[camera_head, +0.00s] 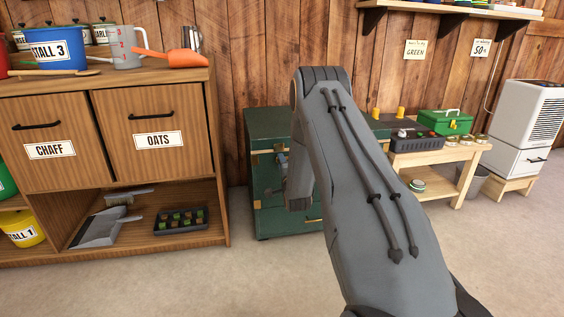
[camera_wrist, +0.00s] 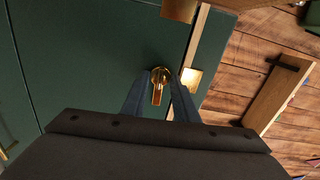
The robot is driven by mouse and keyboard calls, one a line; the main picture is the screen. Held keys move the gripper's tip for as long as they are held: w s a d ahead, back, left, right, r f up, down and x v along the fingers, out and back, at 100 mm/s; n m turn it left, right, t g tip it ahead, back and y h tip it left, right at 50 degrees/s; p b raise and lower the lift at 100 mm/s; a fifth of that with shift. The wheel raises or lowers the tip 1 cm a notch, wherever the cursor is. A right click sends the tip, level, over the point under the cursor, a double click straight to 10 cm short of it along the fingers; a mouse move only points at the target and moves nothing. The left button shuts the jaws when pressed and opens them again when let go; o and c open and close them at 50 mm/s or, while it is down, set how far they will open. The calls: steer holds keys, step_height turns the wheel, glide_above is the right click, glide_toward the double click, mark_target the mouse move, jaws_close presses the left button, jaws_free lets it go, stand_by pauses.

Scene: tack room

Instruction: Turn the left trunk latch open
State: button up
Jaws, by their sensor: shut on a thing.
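The green trunk (camera_head: 265,125) stands on the floor in the middle of the head view, largely hidden behind my arm. In the wrist view its dark green face (camera_wrist: 90,60) fills the left and centre. A brass latch (camera_wrist: 158,88) with a round base and a short lever is on that face. My gripper (camera_wrist: 160,86) is at the latch, with one finger on each side of the lever, shut on it. In the head view only part of my gripper (camera_head: 283,165) shows, in front of the trunk; the latch cannot be made out there.
A wooden cabinet (camera_head: 110,85) with bins labelled CHAFF and OATS stands left of the trunk. A low wooden bench (camera_head: 430,155) with a green box (camera_head: 445,122) is to the right. Brass plates (camera_wrist: 192,78) sit along the trunk's edge near my gripper. The floor in front is clear.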

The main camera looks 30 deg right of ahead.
steer(key=shift+m, duration=0.5)
steer(key=o, duration=1.1)
steer(key=shift+c, duration=0.2)
steer(key=shift+s, duration=0.1)
steer(key=p+v, duration=0.3)
steer(key=v, duration=0.4)
steer(key=shift+s, duration=0.3)
steer(key=shift+a, duration=0.2)
